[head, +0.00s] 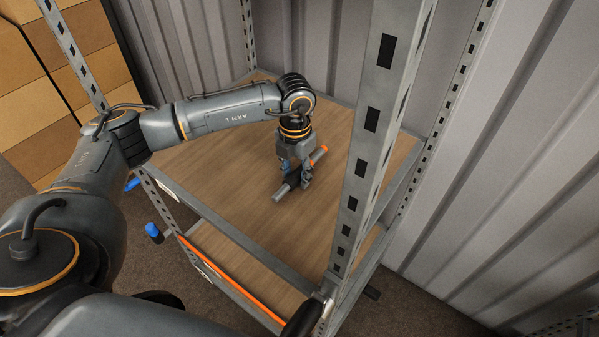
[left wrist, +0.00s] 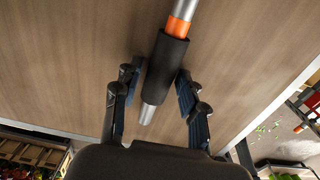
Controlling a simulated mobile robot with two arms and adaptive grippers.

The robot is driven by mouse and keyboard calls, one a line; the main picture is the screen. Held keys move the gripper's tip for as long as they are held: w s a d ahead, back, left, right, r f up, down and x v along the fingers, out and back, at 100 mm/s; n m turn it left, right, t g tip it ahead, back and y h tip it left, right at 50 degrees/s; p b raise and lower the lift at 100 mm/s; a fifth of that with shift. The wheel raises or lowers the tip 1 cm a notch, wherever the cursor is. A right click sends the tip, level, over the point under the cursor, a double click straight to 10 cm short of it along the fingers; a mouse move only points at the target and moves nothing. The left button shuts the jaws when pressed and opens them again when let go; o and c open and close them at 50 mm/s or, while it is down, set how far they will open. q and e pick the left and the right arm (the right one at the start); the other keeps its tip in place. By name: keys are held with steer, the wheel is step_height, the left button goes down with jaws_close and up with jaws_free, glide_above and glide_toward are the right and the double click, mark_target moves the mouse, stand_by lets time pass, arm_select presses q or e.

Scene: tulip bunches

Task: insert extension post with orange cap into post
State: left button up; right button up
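The extension post (head: 282,191) lies on the brown wooden shelf board (head: 225,170), a grey tube with an orange part (head: 319,155) at its far end. In the left wrist view the tube has a black sleeve (left wrist: 166,65) and an orange band (left wrist: 178,27). My left gripper (head: 298,182) points down over it. In the left wrist view the fingers (left wrist: 158,88) are open on both sides of the sleeve, with a small gap at the left. I cannot tell which post receives it. My right gripper is out of view.
A perforated metal upright (head: 370,125) stands at the near right of the shelf. Further uprights stand at the other corners. An orange beam (head: 232,285) runs along the lower front. Cardboard boxes (head: 45,110) are stacked at left; corrugated walls (head: 500,170) close the back and right.

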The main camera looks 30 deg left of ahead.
arm_select(q)
jaws_close()
steer(key=shift+r, duration=0.15)
